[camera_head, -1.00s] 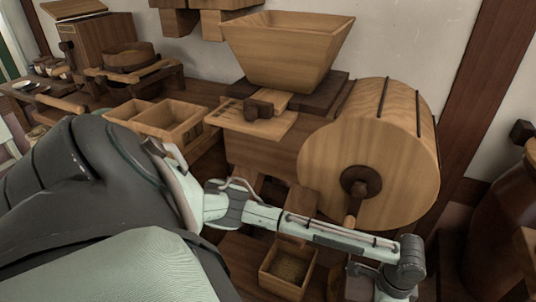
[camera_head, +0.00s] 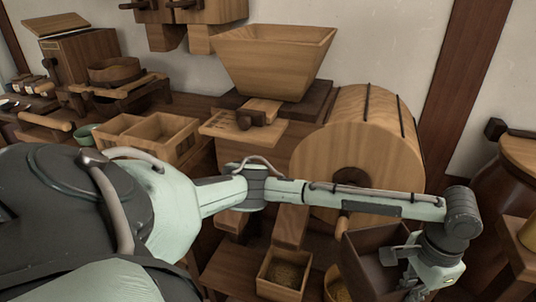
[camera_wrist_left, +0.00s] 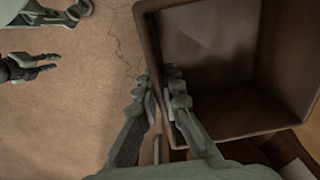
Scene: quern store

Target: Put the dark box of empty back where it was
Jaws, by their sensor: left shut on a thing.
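My left gripper (camera_head: 418,278) is shut on one wall of a dark brown open box (camera_head: 372,262), at the lower right of the head view, in front of the wooden drum. In the left wrist view the two fingers (camera_wrist_left: 158,98) pinch the box's left wall. The box (camera_wrist_left: 215,60) looks empty inside, with its opening facing that camera and bare floor beside it. A second gripper with dark fingers, seemingly my right (camera_wrist_left: 52,63), shows at the left edge of the wrist view, apart from the box. Its opening is unclear.
A small wooden box of grain (camera_head: 283,274) stands below the mill, beside a round container with yellow contents (camera_head: 340,287). A two-part wooden tray (camera_head: 150,137) and a hopper (camera_head: 275,62) are on the bench. A large barrel (camera_head: 490,195) stands at right.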

